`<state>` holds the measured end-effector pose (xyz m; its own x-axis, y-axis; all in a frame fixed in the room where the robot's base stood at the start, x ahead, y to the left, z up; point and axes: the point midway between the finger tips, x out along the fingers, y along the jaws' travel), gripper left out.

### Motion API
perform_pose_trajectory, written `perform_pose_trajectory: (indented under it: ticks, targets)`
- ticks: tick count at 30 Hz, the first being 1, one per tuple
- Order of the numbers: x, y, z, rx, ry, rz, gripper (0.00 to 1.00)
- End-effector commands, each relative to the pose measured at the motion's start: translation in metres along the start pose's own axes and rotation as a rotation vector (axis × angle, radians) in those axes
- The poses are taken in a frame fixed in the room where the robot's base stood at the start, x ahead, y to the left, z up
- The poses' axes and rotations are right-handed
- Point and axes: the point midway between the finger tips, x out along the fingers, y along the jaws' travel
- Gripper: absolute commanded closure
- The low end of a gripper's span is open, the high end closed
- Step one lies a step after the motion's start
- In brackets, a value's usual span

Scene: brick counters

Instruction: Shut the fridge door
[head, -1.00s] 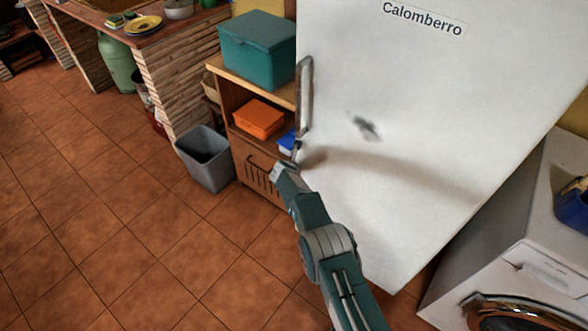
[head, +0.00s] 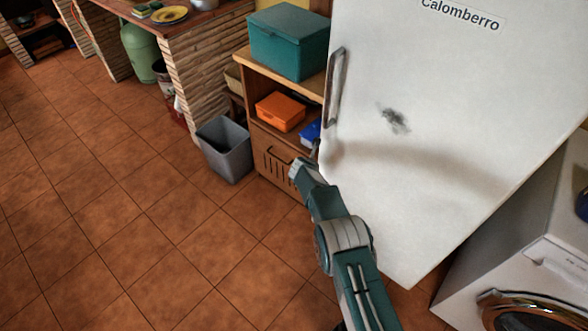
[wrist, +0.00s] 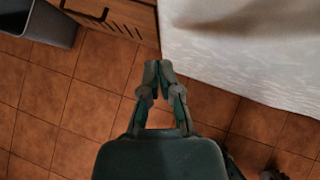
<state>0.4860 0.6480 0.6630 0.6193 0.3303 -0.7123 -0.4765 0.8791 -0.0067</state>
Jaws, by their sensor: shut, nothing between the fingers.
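The white fridge door (head: 440,130) fills the upper right of the head view, with a grey handle (head: 333,88) along its left edge. Its lower part also shows at the upper right of the wrist view (wrist: 240,45). I cannot tell from these views how far the door stands from its frame. My gripper (head: 316,150) is by the lower left edge of the door, below the handle. In the wrist view my gripper (wrist: 158,66) has its fingertips together, with nothing between them, just left of the door's edge. I cannot tell whether it touches the door.
A wooden shelf unit (head: 288,85) with a teal box (head: 288,45) and an orange box (head: 280,111) stands left of the fridge. A grey bin (head: 226,152) stands beside it. A white washing machine (head: 510,250) is at the right. The tiled floor at left is clear.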

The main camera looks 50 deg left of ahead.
Motion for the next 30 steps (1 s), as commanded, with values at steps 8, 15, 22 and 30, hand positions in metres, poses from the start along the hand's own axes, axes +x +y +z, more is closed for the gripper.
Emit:
perform_pose_trajectory:
  ticks: [8, 15, 22, 30]
  targets:
    - [-0.014, 0.007, -0.001, -0.003, 0.001, 0.001, 1.0]
    - [-0.037, 0.013, 0.0, -0.004, 0.001, 0.003, 1.0]
    - [-0.07, 0.021, 0.001, -0.004, 0.002, 0.003, 1.0]
    - [-0.094, 0.027, 0.001, -0.002, 0.001, 0.001, 1.0]
